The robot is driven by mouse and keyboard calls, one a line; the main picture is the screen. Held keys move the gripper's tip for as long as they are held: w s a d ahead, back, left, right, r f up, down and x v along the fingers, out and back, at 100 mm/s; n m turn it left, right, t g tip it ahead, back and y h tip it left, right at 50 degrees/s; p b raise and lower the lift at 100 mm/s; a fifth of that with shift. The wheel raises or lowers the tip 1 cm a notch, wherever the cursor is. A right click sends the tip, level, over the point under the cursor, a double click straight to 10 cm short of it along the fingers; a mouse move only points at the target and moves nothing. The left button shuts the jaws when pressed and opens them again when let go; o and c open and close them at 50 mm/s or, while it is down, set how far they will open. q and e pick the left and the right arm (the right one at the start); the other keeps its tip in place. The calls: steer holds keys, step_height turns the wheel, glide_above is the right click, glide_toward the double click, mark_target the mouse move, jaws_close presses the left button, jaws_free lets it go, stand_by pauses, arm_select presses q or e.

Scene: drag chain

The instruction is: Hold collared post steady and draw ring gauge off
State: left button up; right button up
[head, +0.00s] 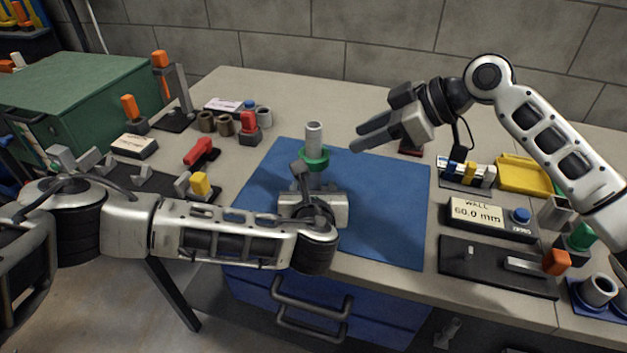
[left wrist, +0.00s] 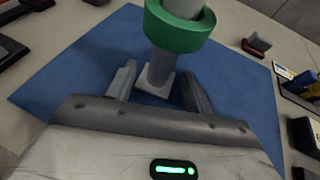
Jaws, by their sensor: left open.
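A grey collared post (head: 314,136) stands upright on the blue mat. The green ring gauge (head: 314,159) is around it, partway up. In the left wrist view the post (left wrist: 161,68) has a square foot, and the ring (left wrist: 178,30) sits above my fingers. My left gripper (head: 301,181) is open at the near side of the post, low, below the ring. Its fingers (left wrist: 159,88) lie to either side of the post's lower part in the picture; contact does not show. My right gripper (head: 355,138) is empty, its fingers apart, to the right of the post and clear of it.
The blue mat (head: 390,215) is otherwise clear. On the left are a red tool (head: 201,151), small cups (head: 214,122) and a green cabinet (head: 80,90).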

mark_target(314, 181)
arm_select(q)
steer(key=shift+x, duration=2.65)
